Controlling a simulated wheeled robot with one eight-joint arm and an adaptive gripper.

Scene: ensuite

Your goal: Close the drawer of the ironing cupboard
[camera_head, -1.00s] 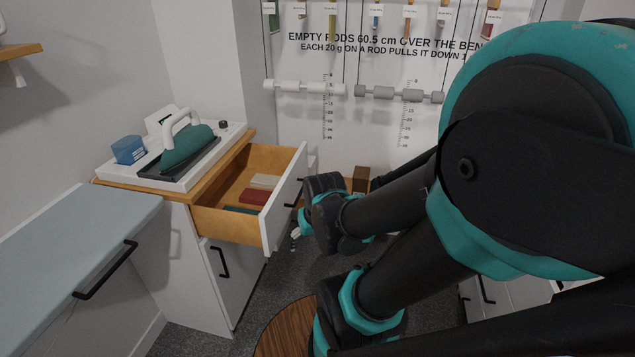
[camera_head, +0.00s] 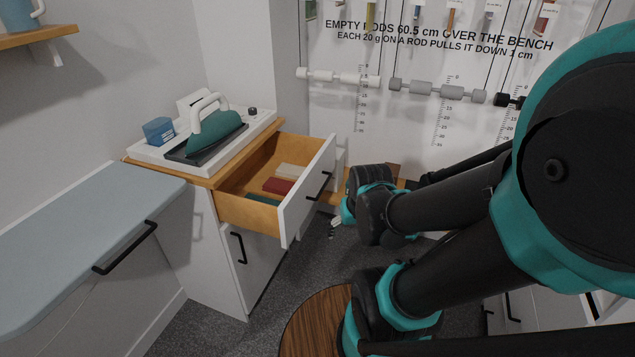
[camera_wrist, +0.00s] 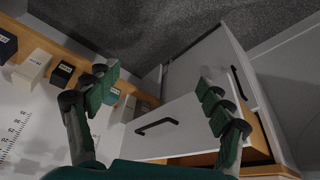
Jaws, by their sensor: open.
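The ironing cupboard (camera_head: 218,262) stands left of centre in the head view, with a wooden top. Its upper drawer (camera_head: 308,192) is pulled out, with a white front and black handle. Folded cloth-like items, red and pale, lie inside it. In the wrist view the white drawer front (camera_wrist: 185,128) and its black handle (camera_wrist: 156,126) show beyond and between my fingers. My gripper (camera_wrist: 155,90) is open and empty, its two green-padded fingers spread apart. In the head view my arm reaches to the right of the drawer front; the gripper is mostly hidden there by the wrist.
A blue-grey ironing board (camera_head: 80,230) is at the left. A round wooden top (camera_head: 312,325) stands in front. Small labelled blocks (camera_wrist: 33,66) line a wooden bench.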

